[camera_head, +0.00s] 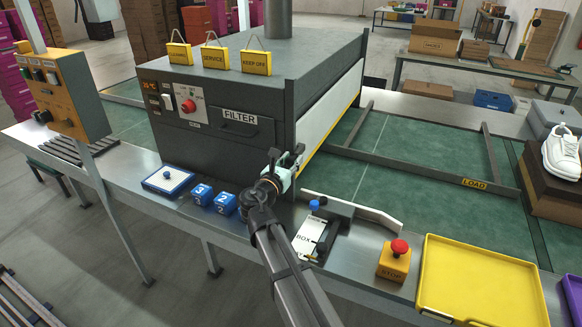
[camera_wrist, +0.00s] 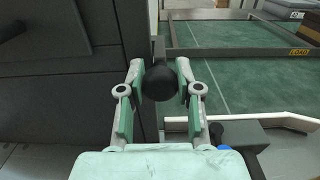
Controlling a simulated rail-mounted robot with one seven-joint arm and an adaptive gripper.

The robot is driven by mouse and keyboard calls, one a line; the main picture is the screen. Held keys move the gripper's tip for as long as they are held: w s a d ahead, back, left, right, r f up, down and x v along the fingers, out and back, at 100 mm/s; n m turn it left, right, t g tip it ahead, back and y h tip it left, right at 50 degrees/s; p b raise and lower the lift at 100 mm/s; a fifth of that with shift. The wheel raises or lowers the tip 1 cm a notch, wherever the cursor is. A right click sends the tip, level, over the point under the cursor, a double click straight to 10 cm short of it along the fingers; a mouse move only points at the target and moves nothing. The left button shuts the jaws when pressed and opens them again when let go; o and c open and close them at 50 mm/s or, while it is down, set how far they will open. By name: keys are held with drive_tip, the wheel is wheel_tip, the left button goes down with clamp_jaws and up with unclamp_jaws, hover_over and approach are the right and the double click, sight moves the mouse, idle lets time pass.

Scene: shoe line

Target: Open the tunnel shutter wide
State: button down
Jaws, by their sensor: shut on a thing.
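The tunnel (camera_head: 215,123) is a dark grey box over the green conveyor belt, with a FILTER drawer on its front. A pale panel with a yellow lower edge, which looks like the shutter (camera_head: 332,100), covers much of its right side. My gripper (camera_head: 287,160) is at the tunnel's front right corner. In the wrist view, my gripper (camera_wrist: 160,75) is shut on a round black knob (camera_wrist: 160,85), with one finger on each side. The knob's link to the shutter is hidden.
Blue numbered blocks (camera_head: 213,199) are left. A metal frame marked LOAD (camera_head: 474,184) lies over the belt.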

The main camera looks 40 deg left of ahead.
wheel_tip(320, 180, up, 11)
drive_tip(key=p, duration=0.5)
drive_tip(key=shift+r+p, duration=0.15)
drive_tip(key=shift+p, duration=0.25)
drive_tip(key=c, duration=0.8)
unclamp_jaws()
drive_tip(key=v, duration=1.2)
drive_tip(key=shift+w, duration=0.1)
